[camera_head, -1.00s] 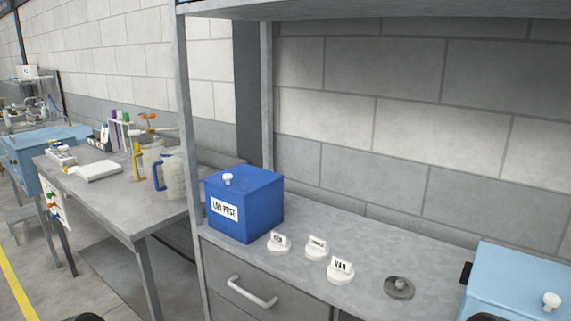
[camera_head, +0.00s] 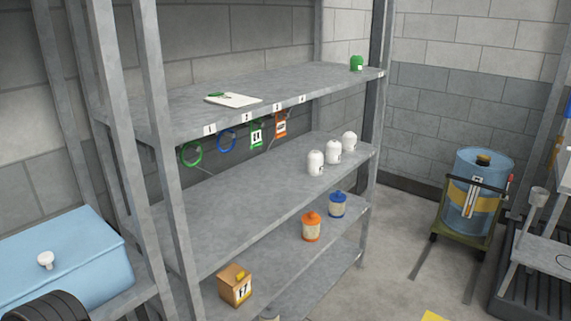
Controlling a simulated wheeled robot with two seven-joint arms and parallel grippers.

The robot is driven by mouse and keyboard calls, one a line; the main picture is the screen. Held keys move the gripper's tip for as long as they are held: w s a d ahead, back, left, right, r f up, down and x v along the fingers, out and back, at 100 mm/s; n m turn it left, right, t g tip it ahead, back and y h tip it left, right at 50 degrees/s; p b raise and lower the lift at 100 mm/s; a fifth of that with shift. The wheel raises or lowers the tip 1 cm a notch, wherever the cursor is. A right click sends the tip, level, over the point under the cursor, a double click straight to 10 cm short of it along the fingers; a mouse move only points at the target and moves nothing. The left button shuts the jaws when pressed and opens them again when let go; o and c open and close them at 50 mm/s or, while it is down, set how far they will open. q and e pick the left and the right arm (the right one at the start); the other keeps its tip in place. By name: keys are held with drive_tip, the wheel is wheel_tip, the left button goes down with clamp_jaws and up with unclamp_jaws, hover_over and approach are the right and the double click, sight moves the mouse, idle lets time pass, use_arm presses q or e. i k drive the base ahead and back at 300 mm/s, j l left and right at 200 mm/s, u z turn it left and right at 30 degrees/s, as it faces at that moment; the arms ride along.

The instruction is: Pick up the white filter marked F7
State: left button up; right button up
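Three white canister-shaped filters stand upright in a row at the right end of the middle shelf: a near one (camera_head: 315,162), a middle one (camera_head: 333,152) and a far one (camera_head: 349,142). Any marks on them are too small to read. A brown cardboard box (camera_head: 235,286) labelled F7 sits on the lower shelf, near the front left. Part of something pale shows at the bottom edge, mostly cut off. A dark ribbed part at the lower left looks like part of my arm. Neither gripper's fingers show.
The grey rack shelf (camera_head: 215,215) is bare left of the white filters. An orange container (camera_head: 312,226) and a blue-lidded one (camera_head: 337,204) stand below. Coloured rings and tags hang under the top shelf. A light blue box (camera_head: 70,262) is at left. A drum cart (camera_head: 470,205) stands at right.

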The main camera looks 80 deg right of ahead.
sight(315, 158)
drive_tip(key=z, duration=3)
drive_tip(key=i+l+z, duration=0.35)
drive_tip(key=i, duration=0.3)
drive_tip(key=i+l+z, duration=0.3)
drive_tip(key=i, duration=0.4)
drive_tip(key=i+z, duration=0.35)
drive_tip(key=i, duration=0.35)
drive_tip(key=i+u, duration=0.3)
drive_tip(key=i+l+u, duration=0.3)
drive_tip(key=i, duration=0.15)
drive_tip(key=i+l+u, duration=0.15)
drive_tip(key=i+u, duration=0.15)
drive_tip(key=i+l+u, duration=0.25)
drive_tip(key=u, duration=0.2)
drive_tip(key=i+l+u, duration=0.25)
drive_tip(key=u, duration=0.25)
drive_tip(key=i+l+u, duration=0.15)
drive_tip(key=l+u, duration=0.3)
drive_tip(key=i+l+u, duration=0.1)
drive_tip(key=l+u, duration=0.5)
drive_tip(key=l, duration=0.2)
